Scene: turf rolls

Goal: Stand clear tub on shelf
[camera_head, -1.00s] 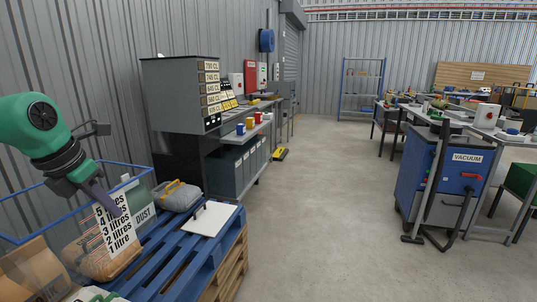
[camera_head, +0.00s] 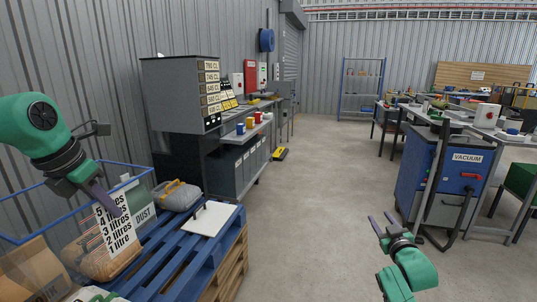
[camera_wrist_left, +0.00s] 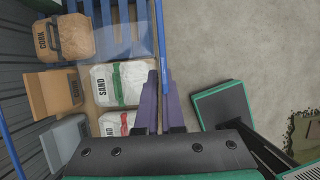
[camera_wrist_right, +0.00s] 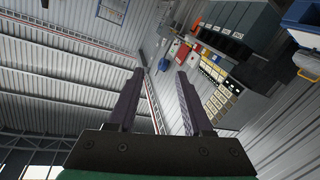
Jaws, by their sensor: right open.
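The clear tub (camera_head: 72,212), see-through with a blue rim and litre marks on its front, is at the lower left of the head view. My left gripper (camera_head: 114,209) is at the tub's near rim, its fingers close together. In the left wrist view the blue rim (camera_wrist_left: 160,30) runs between the left fingers (camera_wrist_left: 160,80), which look shut on it. I cannot tell whether the tub touches the pallet. My right gripper (camera_head: 382,222) is open and empty over the floor at the lower right. A blue-framed shelf rack (camera_head: 344,88) stands at the far back wall.
A blue pallet (camera_head: 160,248) holds a clipboard (camera_head: 209,218) and a grey bag (camera_head: 178,196). Sand bags (camera_wrist_left: 120,82) and a cork bag (camera_wrist_left: 65,38) show beneath or through the tub. A vacuum cart (camera_head: 445,172) stands at right. The middle floor is clear.

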